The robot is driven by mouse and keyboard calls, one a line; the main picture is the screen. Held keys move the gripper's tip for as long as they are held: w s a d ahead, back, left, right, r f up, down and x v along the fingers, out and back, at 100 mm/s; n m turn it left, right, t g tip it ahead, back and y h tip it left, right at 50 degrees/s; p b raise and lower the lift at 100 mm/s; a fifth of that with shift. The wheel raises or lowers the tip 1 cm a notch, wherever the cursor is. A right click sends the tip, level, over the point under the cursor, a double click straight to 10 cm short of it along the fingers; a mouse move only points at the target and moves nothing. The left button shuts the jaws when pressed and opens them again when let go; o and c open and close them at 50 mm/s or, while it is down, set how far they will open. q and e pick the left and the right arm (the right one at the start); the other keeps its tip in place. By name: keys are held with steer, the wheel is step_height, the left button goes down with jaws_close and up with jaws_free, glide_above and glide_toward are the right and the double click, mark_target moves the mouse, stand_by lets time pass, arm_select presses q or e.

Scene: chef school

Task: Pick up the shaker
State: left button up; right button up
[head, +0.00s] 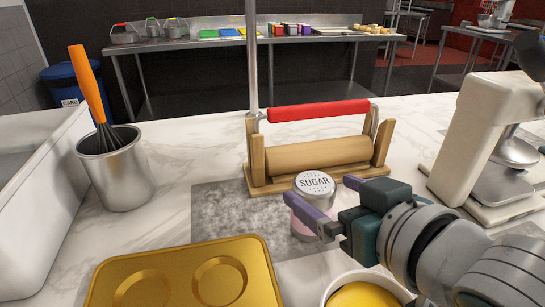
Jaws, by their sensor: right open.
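The shaker (314,184) is a small cylinder with a silver lid marked SUGAR and a pinkish body. It stands upright on a grey marbled patch of the counter in the head view, in front of the rolling pin stand. My right gripper (318,188) comes in from the lower right with its purple-tipped fingers open. One finger crosses in front of the shaker's body and the other is behind it to the right. I cannot tell whether either finger touches it. The near finger hides part of the shaker's body. My left gripper is out of view.
A wooden rolling pin stand (257,168) with a red-handled tool is close behind the shaker. A gold muffin tin (185,265) and a bowl of yellow contents (362,293) are in front. A metal whisk pot (115,175) stands left, a cream mixer (478,130) right.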

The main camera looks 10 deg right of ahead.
mark_target(305, 181)
steer(key=b+x, duration=0.1)
steer(key=x, duration=0.5)
steer(key=shift+w+a+f, duration=0.1)
steer(key=shift+w+f, duration=0.1)
steer(key=shift+w, duration=0.05)
steer(key=c, duration=1.3)
steer(key=shift+c, duration=0.9)
steer(key=shift+r, duration=0.1)
